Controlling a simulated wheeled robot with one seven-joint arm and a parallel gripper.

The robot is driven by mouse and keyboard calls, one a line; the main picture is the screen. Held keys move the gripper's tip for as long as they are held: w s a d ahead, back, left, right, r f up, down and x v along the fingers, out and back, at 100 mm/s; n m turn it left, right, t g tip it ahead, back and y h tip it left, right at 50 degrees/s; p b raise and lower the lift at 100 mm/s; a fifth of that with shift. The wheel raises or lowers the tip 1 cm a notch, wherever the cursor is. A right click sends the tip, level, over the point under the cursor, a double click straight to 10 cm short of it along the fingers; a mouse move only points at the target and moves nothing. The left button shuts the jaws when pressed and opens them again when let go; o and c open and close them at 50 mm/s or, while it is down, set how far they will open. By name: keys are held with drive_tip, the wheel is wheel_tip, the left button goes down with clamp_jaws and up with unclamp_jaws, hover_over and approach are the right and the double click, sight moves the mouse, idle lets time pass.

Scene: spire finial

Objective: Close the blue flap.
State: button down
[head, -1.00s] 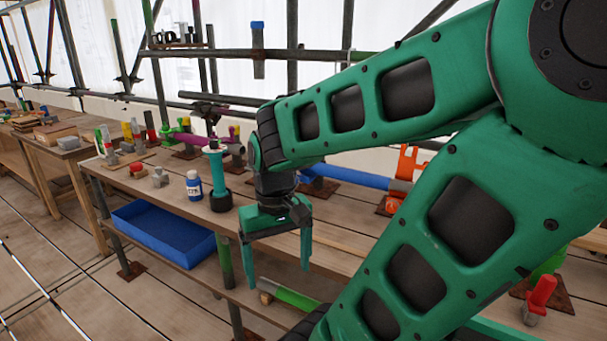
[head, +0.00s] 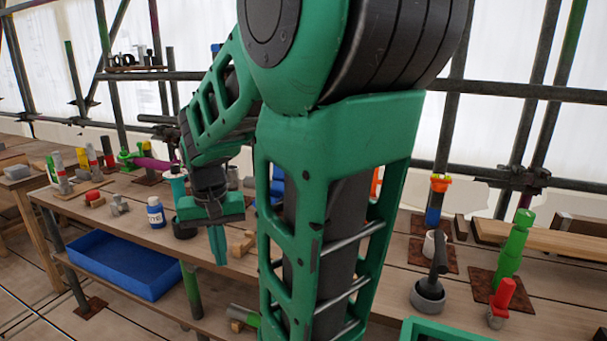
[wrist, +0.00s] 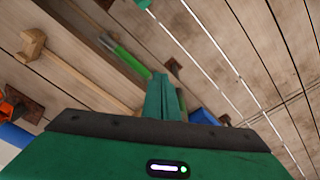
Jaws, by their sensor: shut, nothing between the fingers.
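I cannot pick out a blue flap with certainty. My gripper (head: 218,258) points down in the head view, near the front edge of the workbench. Its green fingers are together and empty; they also show in the wrist view (wrist: 161,82). A blue piece (head: 277,187) on the bench is mostly hidden behind my arm in the head view. A blue part (wrist: 12,135) shows at the left edge of the wrist view. Another small blue part (head: 215,48) at the back is partly covered by my arm.
A blue tray (head: 125,262) sits on the lower shelf, left of my gripper. At right are a green post (head: 512,250), a red-topped piece (head: 503,294) and a dark-handled piece (head: 430,290). Scaffold poles stand behind.

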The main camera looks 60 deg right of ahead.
drive_tip(key=w+d+f+m+t+y, duration=0.15)
drive_tip(key=w+d+m, duration=0.25)
drive_tip(key=w+d, duration=0.55)
drive_tip(key=w+d+m+t+y, duration=0.1)
drive_tip(key=w+d+m+t, duration=0.4)
drive_tip(key=w, duration=0.7)
drive_tip(key=s+d+r+m+t+h, duration=0.1)
drive_tip(key=s+d+r+m, duration=0.15)
drive_tip(key=d, duration=0.65)
drive_tip(key=s+d+r+m+t, duration=0.1)
drive_tip(key=d+m, duration=0.2)
drive_tip(key=d, duration=0.6)
drive_tip(key=s+d+r+m+h, duration=0.1)
drive_tip(key=s+d, duration=0.3)
drive_tip(key=d, duration=0.1)
drive_tip(key=s+d+r+m+t+h, duration=0.1)
drive_tip(key=s+d+m, duration=0.1)
drive_tip(key=s+d, duration=0.2)
drive_tip(key=s+d+r+m+t+h, duration=0.1)
drive_tip(key=s+d, duration=0.3)
drive_tip(key=d, duration=0.1)
drive_tip(key=shift+s+d+r+m, duration=0.15)
drive_tip(key=shift+d+r+m, duration=0.15)
drive_tip(key=shift+r+m, duration=0.1)
drive_tip(key=s+d+m+h, duration=0.2)
drive_tip(key=s+d, duration=0.4)
drive_tip(key=s, duration=0.4)
drive_tip(key=x, duration=1)
drive_tip(key=shift+a, duration=0.25)
drive_tip(key=shift+d, duration=0.1)
